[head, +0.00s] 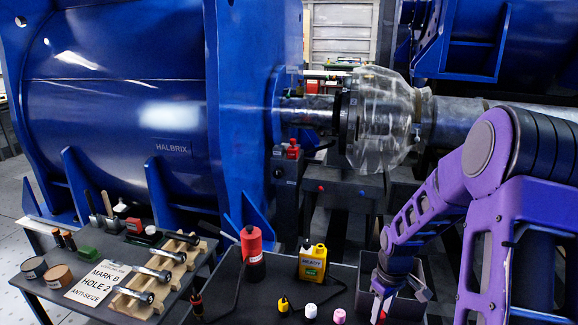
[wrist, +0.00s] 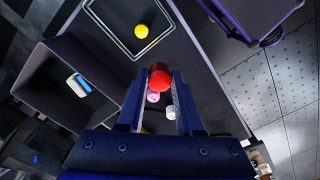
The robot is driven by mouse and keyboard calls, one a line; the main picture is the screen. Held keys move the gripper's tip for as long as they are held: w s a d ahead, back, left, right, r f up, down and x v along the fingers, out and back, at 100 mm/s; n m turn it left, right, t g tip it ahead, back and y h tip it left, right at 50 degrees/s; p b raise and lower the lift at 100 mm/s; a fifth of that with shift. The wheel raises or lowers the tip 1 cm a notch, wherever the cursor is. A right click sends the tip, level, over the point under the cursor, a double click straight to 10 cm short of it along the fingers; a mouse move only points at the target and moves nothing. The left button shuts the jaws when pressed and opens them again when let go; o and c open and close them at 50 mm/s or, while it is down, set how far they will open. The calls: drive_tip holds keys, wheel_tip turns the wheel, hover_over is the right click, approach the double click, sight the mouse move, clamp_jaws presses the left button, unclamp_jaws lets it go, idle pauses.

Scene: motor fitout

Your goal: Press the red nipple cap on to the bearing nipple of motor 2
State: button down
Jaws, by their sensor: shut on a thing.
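My gripper (wrist: 158,88) is shut on the red nipple cap (wrist: 160,77), which sits between its fingertips in the wrist view. I cannot make out the bearing nipple of motor 2 or any motor number.
The grey bin (wrist: 45,85) holds a blue-and-white item. A left-hand table has a sign (head: 98,281) and bolts on wooden racks.

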drive_tip(key=s+a+r+m, duration=0.1)
drive_tip(key=a+r+m, duration=0.3)
drive_tip(key=a+m, duration=0.2)
drive_tip(key=a, duration=0.2)
drive_tip(key=shift+s+a+r+p, duration=0.3)
drive_tip(key=shift+s+a+r, duration=0.1)
drive_tip(key=shift+a, duration=0.1)
